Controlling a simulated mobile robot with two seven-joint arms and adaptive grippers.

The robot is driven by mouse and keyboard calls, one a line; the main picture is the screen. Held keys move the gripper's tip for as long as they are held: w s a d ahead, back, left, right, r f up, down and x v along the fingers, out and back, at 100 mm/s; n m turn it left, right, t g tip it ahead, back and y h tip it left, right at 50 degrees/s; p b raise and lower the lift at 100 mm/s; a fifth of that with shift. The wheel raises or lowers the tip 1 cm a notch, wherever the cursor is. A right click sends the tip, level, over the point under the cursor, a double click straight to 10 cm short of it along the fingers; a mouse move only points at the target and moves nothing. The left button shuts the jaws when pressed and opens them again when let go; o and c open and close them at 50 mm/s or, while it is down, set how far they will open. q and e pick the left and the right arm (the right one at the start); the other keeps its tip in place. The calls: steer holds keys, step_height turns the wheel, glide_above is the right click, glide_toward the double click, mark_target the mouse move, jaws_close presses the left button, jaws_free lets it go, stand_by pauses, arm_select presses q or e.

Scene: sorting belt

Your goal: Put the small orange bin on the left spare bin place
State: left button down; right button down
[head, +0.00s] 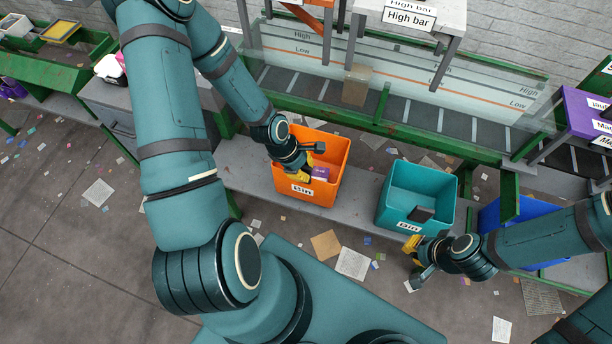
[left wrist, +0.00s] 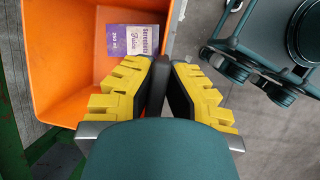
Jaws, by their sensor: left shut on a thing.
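The orange bin (head: 335,160), with a white "Bin" label, stands on or just over the grey ledge in front of the belt. A purple and white packet (left wrist: 128,40) lies inside it. My left gripper (head: 303,172) is at the bin's near side. In the left wrist view its yellow-padded fingers (left wrist: 157,85) are closed together at the bin's wall, gripping it. My right gripper (head: 412,258) is low in front of the teal bin, apart from the orange bin; its finger opening is unclear. I cannot pick out a marked left spare bin place.
A blue bin (head: 490,216) is further right, partly behind my right arm. The belt (head: 335,92) runs behind a clear panel. Papers litter the floor.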

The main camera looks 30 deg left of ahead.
arm_select(q)
steer(key=shift+w+d+f, duration=0.1)
steer(key=shift+d+f, duration=0.1)
steer(key=shift+d, duration=0.05)
step_height(320, 180, down, 3)
steer(key=shift+f+b, duration=0.15)
steer(key=shift+b, duration=0.5)
steer(key=c, duration=1.1)
jaws_free()
steer(key=shift+c, duration=0.2)
